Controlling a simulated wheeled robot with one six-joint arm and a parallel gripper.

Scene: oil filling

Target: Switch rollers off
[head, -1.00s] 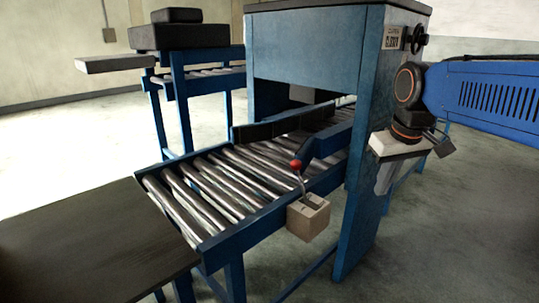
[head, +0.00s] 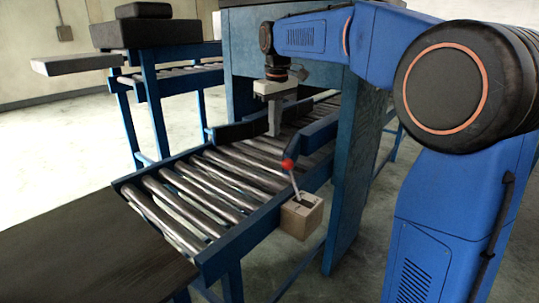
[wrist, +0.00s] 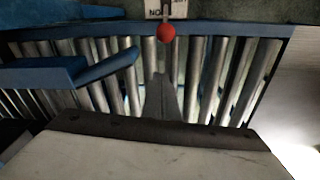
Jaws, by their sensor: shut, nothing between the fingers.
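The roller switch is a lever with a red ball knob (head: 288,165) on a beige box (head: 301,215) at the near side of the roller conveyor (head: 190,195). In the head view the lever leans up and to the left. The red knob also shows at the top of the wrist view (wrist: 166,32), with part of a label beside it. My gripper (head: 274,133) points down above the rollers, beyond the knob and apart from it. Its fingers are together and empty; they also show in the wrist view (wrist: 163,80).
A blue guide rail (head: 312,136) angles over the rollers close to the knob and my gripper. The blue machine housing (head: 352,180) stands to the right. A dark flat table (head: 85,245) is at the near left, and another roller stand (head: 180,78) is behind.

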